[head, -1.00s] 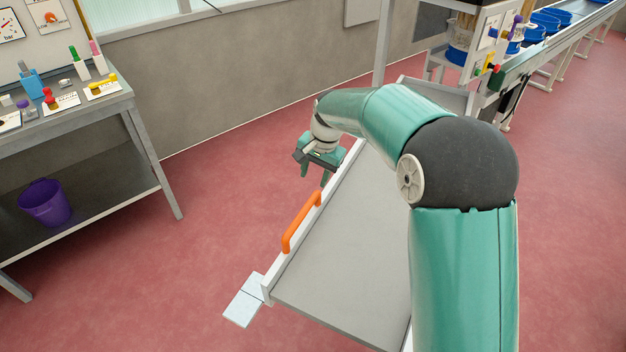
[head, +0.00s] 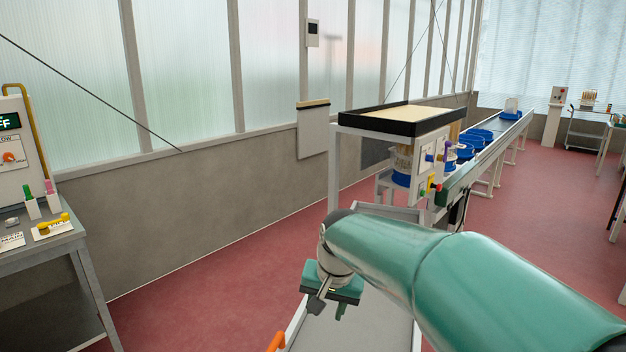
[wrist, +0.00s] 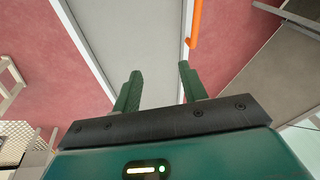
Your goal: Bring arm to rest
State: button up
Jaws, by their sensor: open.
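My gripper (head: 330,308) hangs at the end of my green arm, low in the middle of the head view. It points downward near the left rim of a grey, white-edged panel (head: 376,322). In the wrist view its two green fingers (wrist: 159,82) are apart with nothing between them. The grey panel (wrist: 135,35) and its white edge lie beyond the fingers. An orange handle (wrist: 195,20) on that edge shows past the right finger, apart from it.
A workbench (head: 45,248) with small tools stands at the left. A black-rimmed tray (head: 392,123) on a frame stands ahead, with a conveyor (head: 510,126) carrying blue bins (head: 476,140) behind it. Red floor (head: 210,290) is clear between bench and panel.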

jog(key=s+d+t, duration=0.1)
jog(key=s+d, duration=0.3)
jog(key=s, duration=0.3)
jog(key=s+d+r+n+t+h, duration=0.1)
jog(key=s+d, duration=0.3)
jog(key=s, duration=0.3)
jog(key=s+d+r+n+t, duration=0.1)
jog(key=s+d, duration=0.4)
jog(key=s, duration=0.3)
jog(key=shift+d, duration=0.1)
dwell(0.8)
